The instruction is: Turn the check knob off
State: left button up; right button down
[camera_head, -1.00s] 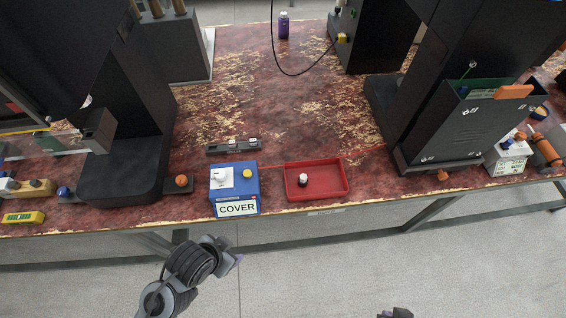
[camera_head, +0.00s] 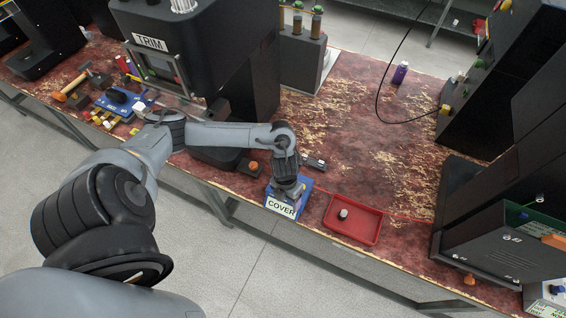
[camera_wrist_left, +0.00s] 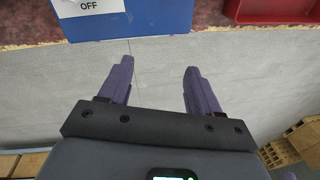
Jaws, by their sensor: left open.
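The blue box labelled COVER (camera_head: 279,207) stands at the table's front edge. My left arm covers most of its top, so the white knob seen on it earlier is hidden now; no label naming a check knob can be read. In the left wrist view the box (camera_wrist_left: 150,22) carries a white label ending in OFF (camera_wrist_left: 88,6). My left gripper (camera_wrist_left: 156,68) is open and empty, its two purple fingers apart, just short of the box's edge in that view. In the head view its fingertips cannot be made out above the box. My right gripper is not in view.
A red tray (camera_head: 362,230) holding a small black-and-white piece (camera_head: 343,214) stands right of the box. An orange button (camera_head: 253,166) is left of it. The black TRIM machine (camera_head: 215,50) rises behind my arm. A purple bottle (camera_head: 400,73) stands farther back.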

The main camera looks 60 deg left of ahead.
pick_arm(q)
jog(key=w+a+r+y+p, duration=0.2)
jog(key=w+a+r, duration=0.1)
jog(key=a+r, duration=0.65)
jog(key=f, duration=1)
jog(key=shift+w+a+f, duration=0.1)
jog(key=shift+a+f, duration=0.3)
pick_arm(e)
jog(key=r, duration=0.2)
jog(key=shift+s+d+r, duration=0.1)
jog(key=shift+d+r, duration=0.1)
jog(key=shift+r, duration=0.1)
pick_arm(q)
jog(key=c, duration=1)
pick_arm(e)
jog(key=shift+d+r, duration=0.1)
